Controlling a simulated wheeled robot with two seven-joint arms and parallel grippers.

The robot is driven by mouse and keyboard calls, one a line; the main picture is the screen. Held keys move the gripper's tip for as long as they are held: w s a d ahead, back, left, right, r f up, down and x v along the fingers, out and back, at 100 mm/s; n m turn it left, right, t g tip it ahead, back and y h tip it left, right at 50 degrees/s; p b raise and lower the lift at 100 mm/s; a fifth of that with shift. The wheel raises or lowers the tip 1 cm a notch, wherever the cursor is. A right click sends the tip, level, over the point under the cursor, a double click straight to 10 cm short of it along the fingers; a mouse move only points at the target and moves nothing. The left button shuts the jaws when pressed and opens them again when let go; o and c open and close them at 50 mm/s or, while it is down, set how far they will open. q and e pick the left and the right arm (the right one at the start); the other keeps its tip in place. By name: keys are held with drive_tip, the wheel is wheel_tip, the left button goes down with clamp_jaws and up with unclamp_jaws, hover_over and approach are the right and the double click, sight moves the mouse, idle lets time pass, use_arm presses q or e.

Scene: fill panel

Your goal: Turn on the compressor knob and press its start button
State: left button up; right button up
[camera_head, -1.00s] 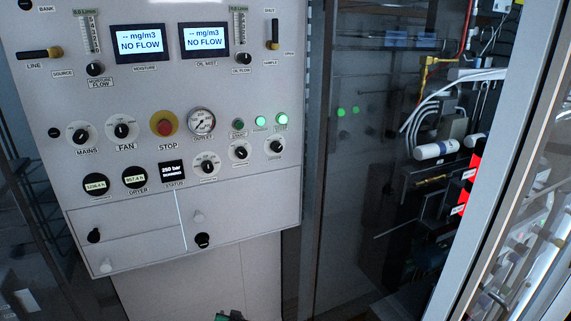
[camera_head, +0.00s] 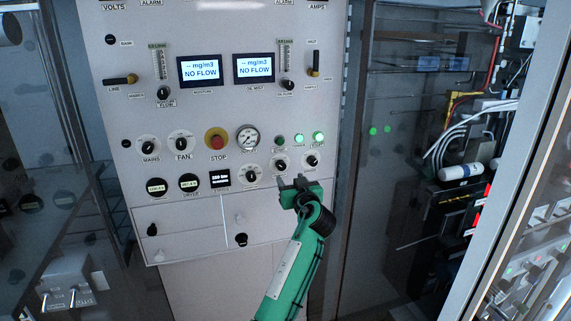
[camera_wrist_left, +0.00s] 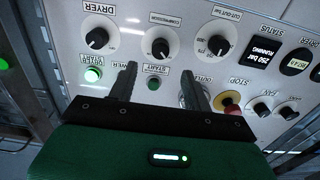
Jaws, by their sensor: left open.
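The compressor knob (camera_head: 281,166) is black on a white round dial, between two similar knobs. It also shows in the left wrist view (camera_wrist_left: 160,47), where the panel appears upside down; I cannot tell its exact setting. The start button (camera_head: 280,141) above it is dark green and unlit; it also shows in the left wrist view (camera_wrist_left: 153,84). My left gripper (camera_head: 291,183) is open and empty, in front of the panel just below the compressor knob. In the left wrist view its fingers (camera_wrist_left: 158,72) stand apart, with the start button seen between them. My right gripper is not in view.
The dryer knob (camera_head: 312,161) is to the right, the cut-out knob (camera_head: 250,175) to the left. The red stop button (camera_head: 217,142) is further left. The status display (camera_head: 219,179) reads 250 bar, running.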

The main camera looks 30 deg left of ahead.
sight(282, 167)
use_arm(q)
drive_tip(key=p+x, duration=0.3)
drive_tip(key=x, duration=0.5)
drive_tip(key=shift+r+p, duration=0.15)
drive_tip(key=shift+p, duration=0.15)
drive_tip(key=shift+w+a, duration=0.3)
drive_tip(key=shift+a, duration=0.1)
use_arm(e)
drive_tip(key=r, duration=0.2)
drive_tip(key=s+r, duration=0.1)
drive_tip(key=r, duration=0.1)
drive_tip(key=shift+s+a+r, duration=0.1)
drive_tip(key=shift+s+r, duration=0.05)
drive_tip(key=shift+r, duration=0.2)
use_arm(q)
drive_tip(key=shift+c, duration=0.4)
